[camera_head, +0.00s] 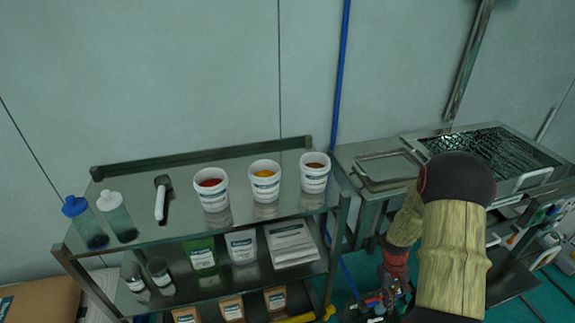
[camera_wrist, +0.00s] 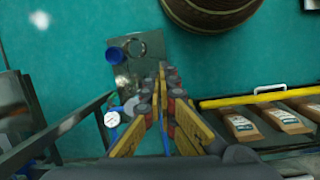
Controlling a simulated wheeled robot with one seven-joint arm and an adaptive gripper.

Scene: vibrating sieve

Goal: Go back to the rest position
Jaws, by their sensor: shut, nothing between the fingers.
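My gripper (camera_wrist: 167,85) shows in the wrist view, pointing down over the teal floor. Its fingers come together at the tips and hold nothing. In the head view my arm, in a tan sleeve, hangs on the right, and my gripper (camera_head: 384,302) is low beside the shelf rack, partly hidden by the arm and cut by the picture's edge. It is apart from the tubs and the sieve bench.
A metal shelf rack (camera_head: 240,164) holds several white tubs, a scoop (camera_head: 162,198) and two bottles. A bench with a mesh sieve (camera_head: 490,146) stands right. In the wrist view, a yellow bar (camera_wrist: 240,99) and packets lie right, a dark round container (camera_wrist: 210,14) above.

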